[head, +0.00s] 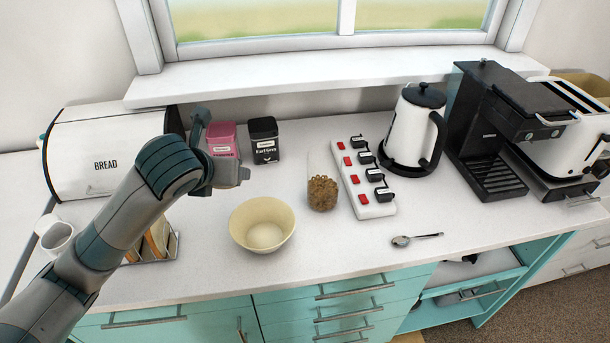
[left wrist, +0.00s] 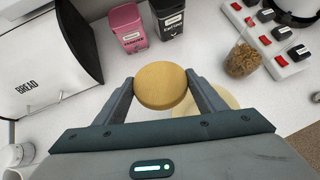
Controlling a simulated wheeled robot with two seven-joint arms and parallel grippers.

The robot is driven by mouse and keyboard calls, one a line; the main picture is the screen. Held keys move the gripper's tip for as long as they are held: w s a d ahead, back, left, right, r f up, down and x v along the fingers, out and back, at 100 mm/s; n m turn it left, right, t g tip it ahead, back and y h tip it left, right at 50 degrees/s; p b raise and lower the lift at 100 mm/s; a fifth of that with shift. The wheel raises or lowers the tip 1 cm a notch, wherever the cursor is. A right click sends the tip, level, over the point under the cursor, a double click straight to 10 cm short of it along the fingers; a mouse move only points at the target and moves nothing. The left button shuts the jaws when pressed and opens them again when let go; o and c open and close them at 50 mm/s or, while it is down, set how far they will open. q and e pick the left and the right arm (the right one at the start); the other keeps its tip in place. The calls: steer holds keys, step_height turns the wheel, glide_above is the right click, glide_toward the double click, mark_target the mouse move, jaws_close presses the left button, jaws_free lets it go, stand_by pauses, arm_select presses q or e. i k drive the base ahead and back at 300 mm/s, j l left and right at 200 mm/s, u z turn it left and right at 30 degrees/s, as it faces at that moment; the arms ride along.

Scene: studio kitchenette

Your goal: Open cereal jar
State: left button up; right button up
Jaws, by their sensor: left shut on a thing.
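The cereal jar (head: 322,194) stands on the counter as a clear container with brown cereal in its lower part. No lid shows on its top. It also appears at the upper right of the left wrist view (left wrist: 242,60). My left gripper (head: 238,175) is above the counter, left of the jar and apart from it. In the left wrist view, its two fingers (left wrist: 161,90) are shut on a round wooden lid (left wrist: 161,84), one finger on each side. The lid is mostly hidden in the head view. My right gripper is not in view.
A cream bowl (head: 262,225) stands left of the jar. A power strip (head: 364,182) is close on its right, then a kettle (head: 412,130). Pink (head: 222,138) and black (head: 264,140) tins stand behind. A spoon (head: 415,239) lies near the front edge. A bread box (head: 100,150) is at left.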

mark_target(324, 162)
steer(key=j, duration=0.1)
steer(key=i+l, duration=0.7)
steer(key=l, duration=0.25)
